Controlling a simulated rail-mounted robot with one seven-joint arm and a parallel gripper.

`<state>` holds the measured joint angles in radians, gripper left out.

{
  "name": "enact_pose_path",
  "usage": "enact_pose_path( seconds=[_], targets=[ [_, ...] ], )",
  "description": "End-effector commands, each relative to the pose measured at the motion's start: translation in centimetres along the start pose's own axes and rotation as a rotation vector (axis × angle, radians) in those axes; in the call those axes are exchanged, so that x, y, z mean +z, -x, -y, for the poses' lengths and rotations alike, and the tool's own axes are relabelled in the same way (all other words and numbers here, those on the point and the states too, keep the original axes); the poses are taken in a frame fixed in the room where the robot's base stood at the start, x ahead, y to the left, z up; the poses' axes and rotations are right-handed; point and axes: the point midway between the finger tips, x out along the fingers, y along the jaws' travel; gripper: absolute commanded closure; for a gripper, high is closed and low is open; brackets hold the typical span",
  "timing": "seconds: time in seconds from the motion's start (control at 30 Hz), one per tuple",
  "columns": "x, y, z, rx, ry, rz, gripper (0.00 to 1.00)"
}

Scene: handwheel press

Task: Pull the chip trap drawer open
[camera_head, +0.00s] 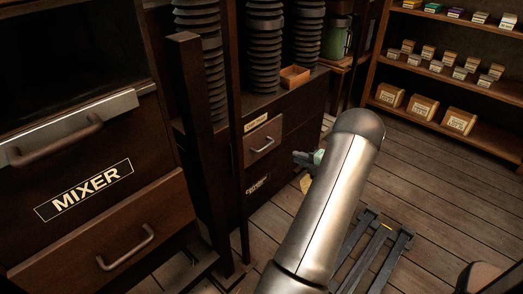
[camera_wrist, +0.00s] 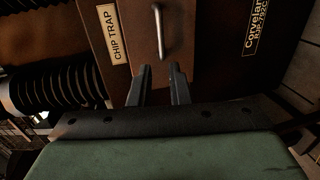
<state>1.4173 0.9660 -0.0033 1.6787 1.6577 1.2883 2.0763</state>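The chip trap drawer (camera_head: 263,142) is a small brown front with a metal bar handle (camera_head: 264,146) in the dark cabinet, left of my arm in the head view. It looks shut. In the wrist view the drawer front (camera_wrist: 142,45) fills the top centre, with the "CHIP TRAP" label (camera_wrist: 113,34) on the left and the handle (camera_wrist: 161,32) upright in the picture. My gripper (camera_wrist: 160,75) is open and empty, its two dark fingers apart. The handle lies ahead of the fingertips, in line with the gap. In the head view my gripper (camera_head: 298,156) is just right of the drawer front.
Black ribbed bellows (camera_head: 264,45) and a small open box (camera_head: 295,77) stand on the cabinet. The mixer (camera_head: 85,190) and a dark post (camera_head: 198,150) are to the left. Shelves (camera_head: 450,75) stand at the right.

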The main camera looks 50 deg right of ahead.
Motion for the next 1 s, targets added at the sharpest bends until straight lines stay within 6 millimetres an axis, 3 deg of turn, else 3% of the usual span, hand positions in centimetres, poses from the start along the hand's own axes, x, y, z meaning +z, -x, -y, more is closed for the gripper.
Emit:
enact_pose_path(
  seconds=[0.7,1.0],
  targets=[
    [-0.2,-14.3,0.3,0.000,0.004,-0.004,0.83],
    [-0.1,-16.9,0.1,-0.001,0.003,-0.001,0.83]
  ],
)
